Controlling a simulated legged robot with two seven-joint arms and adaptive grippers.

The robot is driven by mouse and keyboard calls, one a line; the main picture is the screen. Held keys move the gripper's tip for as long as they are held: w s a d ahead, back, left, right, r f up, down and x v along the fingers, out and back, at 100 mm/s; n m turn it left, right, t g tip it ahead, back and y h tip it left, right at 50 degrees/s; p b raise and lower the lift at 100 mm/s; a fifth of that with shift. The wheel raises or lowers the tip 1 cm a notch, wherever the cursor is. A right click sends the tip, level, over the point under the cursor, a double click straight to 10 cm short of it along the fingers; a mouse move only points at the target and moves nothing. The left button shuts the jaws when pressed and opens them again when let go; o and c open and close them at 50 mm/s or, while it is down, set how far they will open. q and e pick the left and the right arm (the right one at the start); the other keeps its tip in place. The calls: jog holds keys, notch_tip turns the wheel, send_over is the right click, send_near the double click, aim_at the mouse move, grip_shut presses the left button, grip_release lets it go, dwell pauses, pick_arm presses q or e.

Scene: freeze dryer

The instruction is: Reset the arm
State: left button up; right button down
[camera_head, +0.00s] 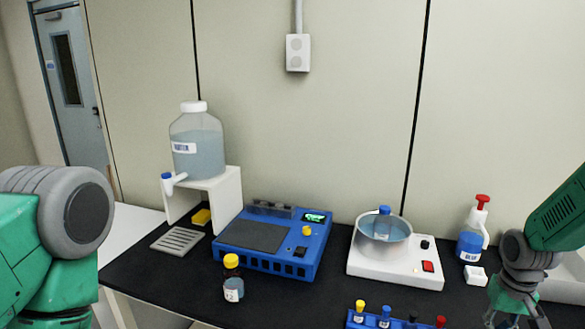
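My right arm comes in from the right edge, green with a grey wrist. It points down at the right end of the black bench, in front of a small white block. My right gripper (516,318) is at the bottom edge, its fingers spread apart with nothing seen between them; the tips are at or past the frame edge. My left arm (60,235) fills the left edge with a green link and a grey joint. My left gripper is out of view.
The black bench (175,275) holds a water bottle (197,150) on a white stand, a blue device (268,240), a small yellow-capped bottle (233,282), a white bath unit (395,265), a red-topped bottle (473,232) and a rack of capped vials (385,321). A wall stands behind.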

jog(key=s+a+f+n+b, duration=0.1)
jog(key=s+a+f+b, duration=0.2)
jog(key=s+a+f, duration=0.45)
jog(key=s+a+f+n+b, duration=0.1)
jog(key=s+a+f+b, duration=0.25)
jog(key=s+f, duration=0.6)
jog(key=s+a+f+n+b, duration=0.1)
jog(key=s+a+f, duration=0.1)
jog(key=s, duration=0.4)
jog(key=s+a+f+n+b, duration=0.1)
jog(key=s+a+f+b, duration=0.1)
jog(key=s+f, duration=0.2)
jog(key=s, duration=0.2)
jog(key=shift+s+t+b, duration=0.3)
jog(key=shift+s, duration=0.1)
